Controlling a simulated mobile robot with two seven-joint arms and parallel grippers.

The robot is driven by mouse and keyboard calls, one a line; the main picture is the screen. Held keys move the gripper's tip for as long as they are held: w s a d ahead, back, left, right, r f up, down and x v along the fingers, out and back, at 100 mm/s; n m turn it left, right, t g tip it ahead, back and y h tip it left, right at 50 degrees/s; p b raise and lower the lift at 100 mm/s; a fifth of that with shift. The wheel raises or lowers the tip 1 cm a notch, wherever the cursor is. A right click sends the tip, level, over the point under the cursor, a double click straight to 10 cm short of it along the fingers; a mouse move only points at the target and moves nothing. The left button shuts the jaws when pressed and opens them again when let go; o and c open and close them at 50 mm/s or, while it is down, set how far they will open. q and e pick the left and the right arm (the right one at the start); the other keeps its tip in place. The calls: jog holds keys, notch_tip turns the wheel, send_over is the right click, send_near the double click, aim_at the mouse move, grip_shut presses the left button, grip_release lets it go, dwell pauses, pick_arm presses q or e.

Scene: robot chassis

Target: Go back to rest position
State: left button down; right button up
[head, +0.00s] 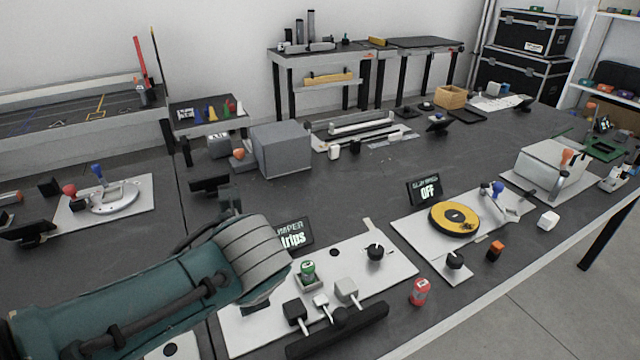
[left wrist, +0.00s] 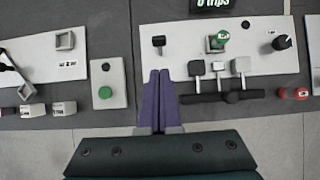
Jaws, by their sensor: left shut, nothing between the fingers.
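My left arm (head: 150,285) reaches in from the lower left in the head view, and its rounded grey wrist end hangs over the left part of a white switch panel (head: 385,265). The fingers are hidden there. In the left wrist view my left gripper (left wrist: 159,75) shows two purple fingers pressed together with nothing between them. My right gripper is in neither view.
The panel carries a green knob (head: 307,268) and a black dial (head: 375,252). A sign (head: 292,234) stands behind it. A red cylinder (head: 420,291) and a yellow turntable (head: 454,219) are to the right. A grey box (head: 281,150) stands behind.

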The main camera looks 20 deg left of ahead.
pick_arm(q)
jog(key=s+d+r+n+h, duration=0.3)
jog(key=s+r+n, duration=0.3)
jog(key=s+n, duration=0.5)
jog(key=s+d+r+n+h, duration=0.25)
jog(key=s+r+n, duration=0.25)
jog(key=s+n, duration=0.6)
notch_tip(320, 180, up, 32)
jog(key=w+n+p, duration=0.2)
jog(key=p, duration=2.9)
jog(key=shift+w+g+p, duration=0.3)
